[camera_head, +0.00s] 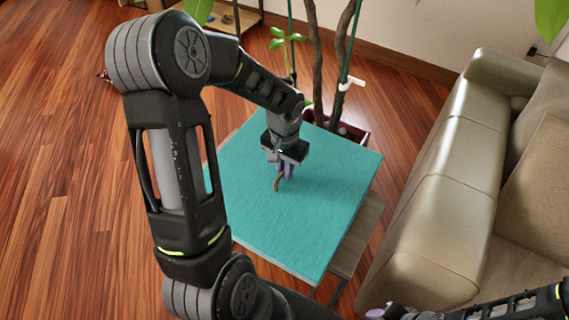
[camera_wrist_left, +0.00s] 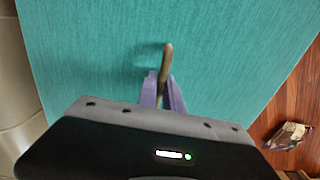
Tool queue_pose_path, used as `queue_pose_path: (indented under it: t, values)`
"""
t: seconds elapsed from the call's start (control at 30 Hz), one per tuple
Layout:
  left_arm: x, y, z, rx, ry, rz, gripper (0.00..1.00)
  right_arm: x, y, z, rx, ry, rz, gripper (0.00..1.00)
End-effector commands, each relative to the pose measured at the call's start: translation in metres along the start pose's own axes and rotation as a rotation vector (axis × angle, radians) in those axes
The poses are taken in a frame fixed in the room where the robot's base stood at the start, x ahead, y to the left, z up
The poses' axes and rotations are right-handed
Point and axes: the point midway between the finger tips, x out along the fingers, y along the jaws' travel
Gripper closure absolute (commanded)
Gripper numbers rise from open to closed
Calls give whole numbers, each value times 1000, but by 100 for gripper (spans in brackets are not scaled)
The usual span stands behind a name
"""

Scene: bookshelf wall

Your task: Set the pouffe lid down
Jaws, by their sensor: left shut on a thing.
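The pouffe lid (camera_head: 300,218) is a flat teal square in the middle of the head view. It fills most of the left wrist view (camera_wrist_left: 90,55). A small curved brown handle (camera_wrist_left: 166,58) stands on the lid. My left gripper (camera_head: 284,172) is above the lid's middle, its purple fingers shut on the handle, as the left wrist view (camera_wrist_left: 165,95) also shows. A wooden body (camera_head: 358,235) shows under the lid's right edge; whether the lid touches it I cannot tell. My right gripper (camera_head: 385,312) is partly in view at the bottom right, its fingers unclear.
A beige sofa (camera_head: 445,190) stands close on the right. A potted plant with thin trunks (camera_head: 316,60) stands behind the lid. Wooden floor (camera_head: 60,150) is open on the left. A small dark object (camera_wrist_left: 288,136) lies on the floor in the left wrist view.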

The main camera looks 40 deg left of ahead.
Motion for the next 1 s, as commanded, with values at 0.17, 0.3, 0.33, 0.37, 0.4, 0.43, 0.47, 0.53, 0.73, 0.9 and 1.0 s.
queue_pose_path:
  t: [0.17, 0.3, 0.33, 0.37, 0.4, 0.43, 0.47, 0.53, 0.73, 0.9, 1.0]
  values:
    - [10, 0, -1, 1, 3, 0, 100, 0, 0, 0, 0, 0, 0, 64]
    - [10, 0, -1, 0, 4, 0, 100, 0, 0, 0, 0, 0, 0, 64]
    - [10, 0, -1, 0, 4, 0, 100, 0, 0, 0, 0, 0, 0, 64]
    - [10, 0, -1, 1, 4, 0, 100, 0, 0, 0, 0, 0, 0, 64]
    - [10, 0, -1, 1, 4, 0, 100, 0, 0, 0, 0, 0, 0, 64]
    - [11, 0, -1, 1, 4, 0, 100, 1, 0, 0, 0, 0, 0, 64]
    - [12, 0, -1, 1, 4, 0, 100, 2, 1, 0, 0, 0, 0, 64]
    - [13, 0, 0, 0, 0, 0, 86, 2, 1, 0, 0, 0, 0, 64]
    - [13, 0, 0, 0, 0, 0, 70, 2, 1, 0, 0, 0, 0, 64]
    - [13, 0, 0, 1, 0, 0, 68, 2, 1, 0, 0, 0, 0, 64]
    - [12, 0, 0, 0, 0, 0, 68, 1, 0, 0, 0, 0, 0, 64]
